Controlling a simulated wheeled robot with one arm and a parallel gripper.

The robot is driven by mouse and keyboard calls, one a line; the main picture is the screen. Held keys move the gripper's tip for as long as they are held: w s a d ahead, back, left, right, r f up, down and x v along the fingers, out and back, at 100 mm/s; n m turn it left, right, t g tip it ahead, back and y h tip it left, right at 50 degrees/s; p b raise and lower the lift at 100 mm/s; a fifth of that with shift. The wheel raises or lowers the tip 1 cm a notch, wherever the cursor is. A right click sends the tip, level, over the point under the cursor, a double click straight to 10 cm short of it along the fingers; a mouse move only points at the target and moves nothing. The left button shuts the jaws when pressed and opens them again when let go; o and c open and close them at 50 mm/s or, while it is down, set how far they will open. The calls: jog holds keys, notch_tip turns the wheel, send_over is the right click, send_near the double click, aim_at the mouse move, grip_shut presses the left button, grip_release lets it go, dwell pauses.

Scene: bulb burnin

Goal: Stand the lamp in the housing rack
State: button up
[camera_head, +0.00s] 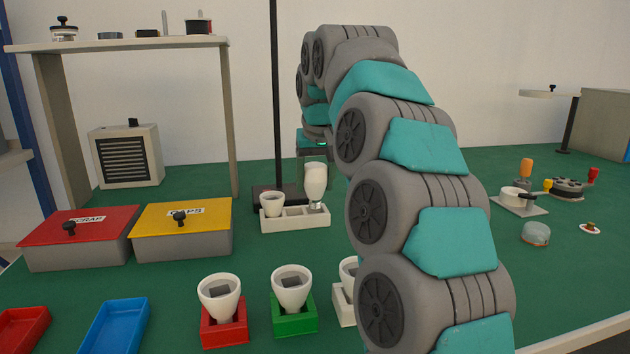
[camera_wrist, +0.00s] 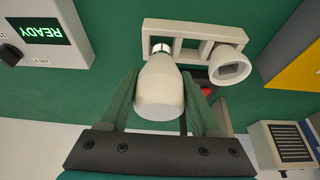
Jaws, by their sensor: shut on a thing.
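The lamp (camera_wrist: 160,90) is a white bulb with a silver metal base. My gripper (camera_wrist: 158,77) is shut on it, one green finger on each side of the bulb. In the head view the lamp (camera_head: 316,182) is upright, base down, at the right part of the housing rack (camera_head: 295,221). The rack is a white block with square openings, also in the wrist view (camera_wrist: 190,27). The lamp's base is over or in an opening; I cannot tell how deep. A white cup-shaped housing (camera_head: 272,203) stands at the rack's other end.
A black post (camera_head: 276,100) rises just behind the rack. A box with a READY display (camera_wrist: 42,32) is near my gripper. A yellow-lidded bin (camera_head: 183,217) and red-lidded bin (camera_head: 82,226) stand left. Housings in red (camera_head: 224,333) and green (camera_head: 294,322) holders stand in front.

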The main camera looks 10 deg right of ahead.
aim_at(318, 170)
jog(key=shift+f, duration=0.2)
jog(key=shift+f+b, duration=0.3)
jog(key=shift+f, duration=0.1)
jog(key=shift+f+b, duration=0.55)
jog(key=shift+f, duration=0.4)
dwell(1.2)
jog(key=o, duration=1.4)
jog(key=v, duration=0.6)
jog(key=shift+r, duration=0.25)
jog(key=shift+s+r, duration=0.35)
jog(key=shift+r, duration=0.25)
